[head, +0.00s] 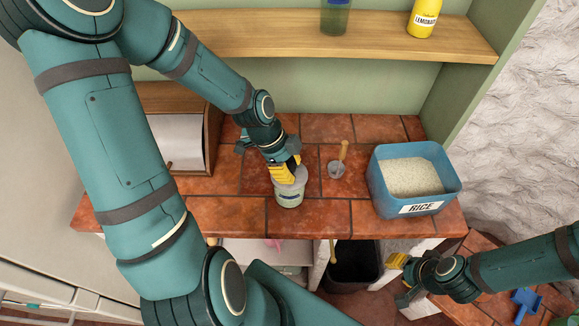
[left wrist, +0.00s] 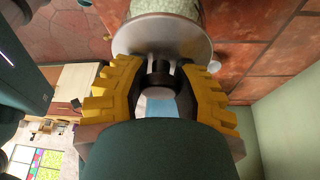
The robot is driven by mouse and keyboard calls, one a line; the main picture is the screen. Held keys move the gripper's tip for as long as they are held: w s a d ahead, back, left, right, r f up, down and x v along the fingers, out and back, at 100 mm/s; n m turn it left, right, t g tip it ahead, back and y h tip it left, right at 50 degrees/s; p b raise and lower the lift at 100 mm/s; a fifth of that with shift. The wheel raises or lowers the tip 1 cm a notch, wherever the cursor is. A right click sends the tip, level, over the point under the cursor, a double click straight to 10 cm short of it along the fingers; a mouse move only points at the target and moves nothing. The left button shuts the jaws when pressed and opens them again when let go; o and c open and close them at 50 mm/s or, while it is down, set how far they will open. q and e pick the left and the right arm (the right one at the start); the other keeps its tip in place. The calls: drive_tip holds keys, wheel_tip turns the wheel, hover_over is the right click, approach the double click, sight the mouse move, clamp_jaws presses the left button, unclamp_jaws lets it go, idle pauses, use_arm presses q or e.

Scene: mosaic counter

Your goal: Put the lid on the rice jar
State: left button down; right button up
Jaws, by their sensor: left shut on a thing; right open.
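The rice jar (head: 290,199), a small pale jar with a label, stands upright on the tiled counter. The grey round lid (head: 290,178) is over its mouth and hides the opening. My left gripper (head: 287,170) is shut on the lid's knob from above. In the left wrist view, the yellow fingers (left wrist: 166,72) are on either side of the dark knob, and the lid (left wrist: 160,38) spreads beyond them, with the jar's grainy side (left wrist: 165,7) behind it. I cannot tell whether lid and rim touch all round. My right gripper (head: 402,278) is open and empty, low at the right.
A blue tub (head: 403,209) labelled RICE holds rice to the right of the jar. A scoop (head: 338,165) with a wooden handle lies between them. A wooden box (head: 209,140) stands at the left. A shelf (head: 380,36) with bottles is above. A dark bin (head: 352,266) is below the counter.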

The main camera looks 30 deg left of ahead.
use_arm(q)
drive_tip(key=shift+f, duration=0.25)
idle(0.5)
drive_tip(key=shift+c, duration=0.3)
unclamp_jaws()
drive_tip(key=shift+r, duration=0.1)
drive_tip(key=shift+r+p, duration=2)
drive_tip(key=shift+r, duration=1.45)
